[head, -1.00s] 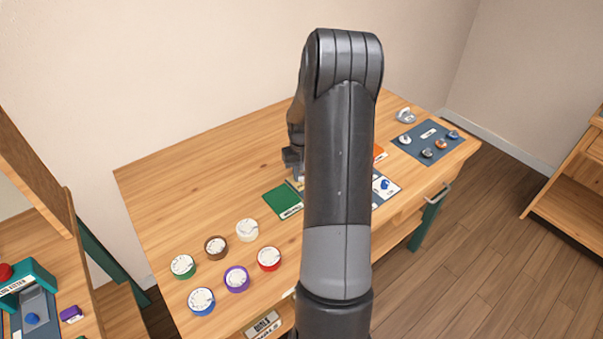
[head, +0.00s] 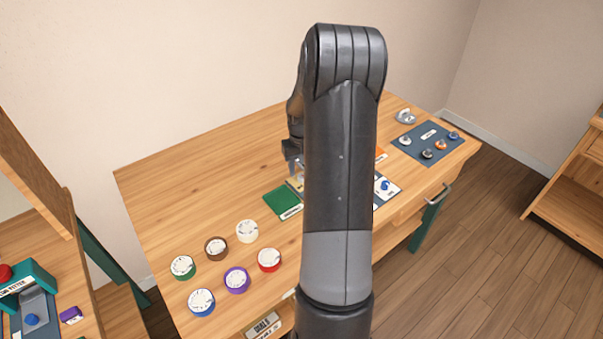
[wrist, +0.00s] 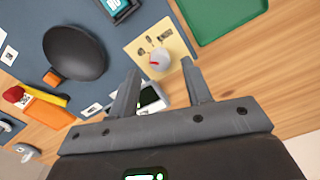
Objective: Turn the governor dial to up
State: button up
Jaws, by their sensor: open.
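A pale grey dial (wrist: 159,60) with a red pointer mark sits on a tan card (wrist: 147,44) in the wrist view. The card has small dark markings that are too small to read, so I cannot confirm its name. The red mark lies on the dial's left part in that view. My gripper (wrist: 160,70) is open, with the dial showing between and just beyond its fingertips. I cannot tell the height gap, but nothing is held. In the head view my arm hides the dial and most of the card.
A green tray (wrist: 215,15) lies beside the card. A black dome (wrist: 75,52), orange and yellow pieces (wrist: 48,108) and a white object (wrist: 152,98) near the left finger are close by. Several coloured round dials (head: 236,280) stand at the table's front left. The back left tabletop is clear.

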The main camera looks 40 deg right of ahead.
notch_tip(320, 180, up, 8)
jog(key=shift+f, duration=0.15)
dwell(0.6)
